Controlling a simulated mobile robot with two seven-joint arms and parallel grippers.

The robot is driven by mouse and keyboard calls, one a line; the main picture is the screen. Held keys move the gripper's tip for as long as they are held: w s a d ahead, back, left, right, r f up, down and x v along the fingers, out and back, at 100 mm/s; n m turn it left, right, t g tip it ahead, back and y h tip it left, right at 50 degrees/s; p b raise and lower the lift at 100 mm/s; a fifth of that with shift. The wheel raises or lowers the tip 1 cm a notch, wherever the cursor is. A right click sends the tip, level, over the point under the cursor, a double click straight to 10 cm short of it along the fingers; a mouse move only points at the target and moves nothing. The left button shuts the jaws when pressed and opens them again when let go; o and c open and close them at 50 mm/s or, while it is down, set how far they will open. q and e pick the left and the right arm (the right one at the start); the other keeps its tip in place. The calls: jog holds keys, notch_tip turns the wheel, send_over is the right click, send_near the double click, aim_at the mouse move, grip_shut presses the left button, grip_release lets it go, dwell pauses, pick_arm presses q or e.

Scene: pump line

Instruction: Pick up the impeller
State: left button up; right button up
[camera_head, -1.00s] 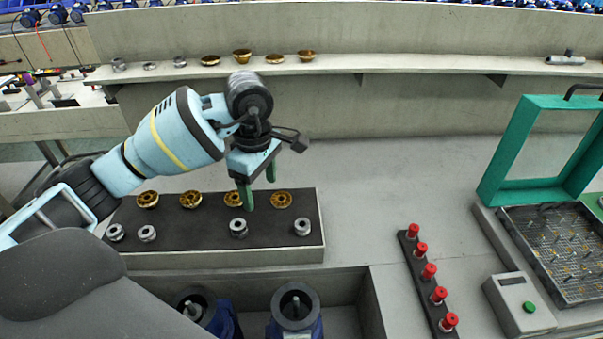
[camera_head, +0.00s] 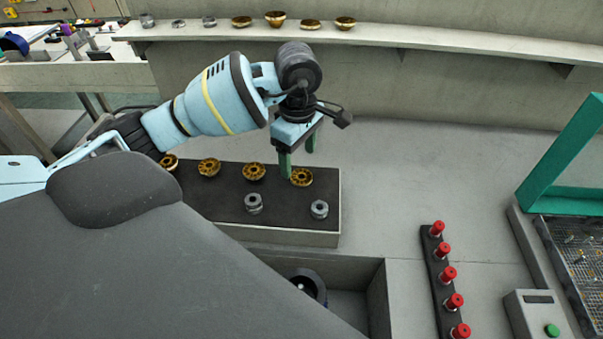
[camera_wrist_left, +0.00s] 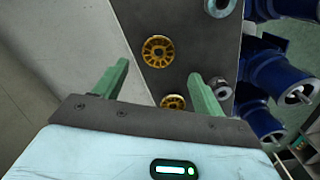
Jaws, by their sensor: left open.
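Several gold-brown impellers lie in a row on a dark-topped tray (camera_head: 226,213). The rightmost impeller (camera_head: 301,177) is by my left gripper's fingers; others (camera_head: 253,172) (camera_head: 209,167) (camera_head: 168,162) lie to its left. My left gripper (camera_head: 298,155) is open and empty, its green fingers pointing down near the rightmost impeller. In the left wrist view, one impeller (camera_wrist_left: 158,51) shows between the green fingertips (camera_wrist_left: 159,72), apart from both. Another impeller (camera_wrist_left: 172,102) shows nearer the palm. The height of the fingers above the tray is hard to tell. My right gripper is out of view.
Grey metal rings (camera_head: 253,203) (camera_head: 319,209) sit in the tray's front row. A rack of red-capped parts (camera_head: 447,273), a button box (camera_head: 537,315) and a green frame (camera_head: 570,150) stand right. A shelf (camera_head: 450,42) runs behind. The bench between is clear.

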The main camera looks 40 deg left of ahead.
aim_at(302, 179)
pick_arm(q)
jog(key=f, duration=0.4)
jog(key=shift+w+d+f, duration=0.2)
jog(key=shift+d, duration=0.05)
jog(key=shift+f, duration=0.3)
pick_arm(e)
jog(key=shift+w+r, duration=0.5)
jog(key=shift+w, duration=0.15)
pick_arm(q)
jog(key=c, duration=1.1)
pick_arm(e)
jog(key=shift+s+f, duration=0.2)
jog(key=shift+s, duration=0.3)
pick_arm(q)
jog(key=shift+r, duration=0.1)
